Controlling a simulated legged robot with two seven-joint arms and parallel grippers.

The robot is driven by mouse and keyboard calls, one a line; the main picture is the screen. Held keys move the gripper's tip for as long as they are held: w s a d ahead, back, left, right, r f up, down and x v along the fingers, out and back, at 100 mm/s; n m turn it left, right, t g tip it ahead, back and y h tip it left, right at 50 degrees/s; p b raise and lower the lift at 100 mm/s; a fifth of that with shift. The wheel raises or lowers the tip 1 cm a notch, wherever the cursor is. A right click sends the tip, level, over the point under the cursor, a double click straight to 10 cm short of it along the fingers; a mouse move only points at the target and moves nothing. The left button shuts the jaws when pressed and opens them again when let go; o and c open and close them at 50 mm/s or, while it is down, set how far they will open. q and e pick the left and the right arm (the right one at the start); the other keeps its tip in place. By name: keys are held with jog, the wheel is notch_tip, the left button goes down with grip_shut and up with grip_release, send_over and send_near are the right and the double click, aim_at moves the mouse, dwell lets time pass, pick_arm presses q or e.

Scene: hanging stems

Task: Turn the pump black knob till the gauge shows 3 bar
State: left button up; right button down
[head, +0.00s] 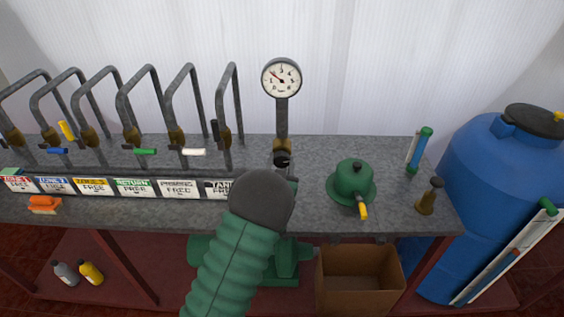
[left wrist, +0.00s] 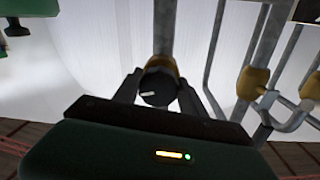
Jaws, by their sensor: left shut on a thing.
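The round white gauge (head: 281,79) stands on a grey pipe above the bench. Its needle points up and to the left, short of the top of the dial; the exact figure is too small to read. The black knob (head: 282,159) sits at the foot of that pipe, below a brass fitting. In the left wrist view the knob (left wrist: 157,88) shows a pale mark pointing left. My left gripper (left wrist: 158,95) is shut on the knob, one finger on each side. In the head view my green arm hides most of this gripper. My right gripper is not in view.
Several bent pipes with coloured valve handles (head: 145,151) stand left above a row of labels (head: 133,188). A green domed device (head: 354,180) and a brass piece (head: 429,197) stand right on the bench. A cardboard box (head: 358,285) is below; a blue tank (head: 490,190) stands far right.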

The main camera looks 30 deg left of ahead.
pick_arm(q)
jog(key=shift+r, duration=0.1)
jog(key=shift+d+m, duration=0.1)
jog(key=shift+m, duration=0.2)
jog(key=shift+m, duration=0.9)
jog(key=shift+d+m+b, duration=0.1)
jog(key=shift+m+b, duration=0.25)
jog(key=shift+m, duration=0.85)
jog(key=m, duration=0.3)
jog(key=shift+m, duration=0.8)
jog(key=shift+g, duration=0.3)
